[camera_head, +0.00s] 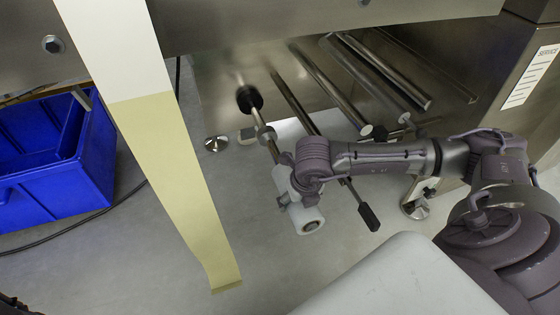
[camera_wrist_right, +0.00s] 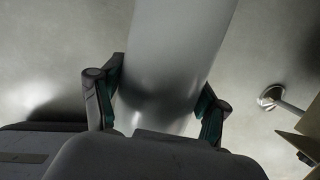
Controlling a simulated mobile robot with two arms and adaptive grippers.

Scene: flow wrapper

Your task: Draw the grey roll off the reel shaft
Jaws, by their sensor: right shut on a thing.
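The grey roll (camera_head: 307,216) is pale and narrow, with its cored end facing the camera in the head view. It lies in line with the reel shaft (camera_head: 262,128), in front of its near part. My right gripper (camera_head: 291,199) is shut around the roll. In the right wrist view the roll (camera_wrist_right: 178,55) runs between the two fingers of the gripper (camera_wrist_right: 158,98). The gripper and wrist hide part of the roll and the shaft's near end, so I cannot tell how much shaft is inside the roll. My left gripper is not in view.
A white and pale yellow web (camera_head: 165,140) hangs left of the shaft. A black disc (camera_head: 249,98) sits further back on the shaft. Steel rollers (camera_head: 325,80) and a black-handled lever (camera_head: 368,216) are close right. A blue crate (camera_head: 55,160) stands far left.

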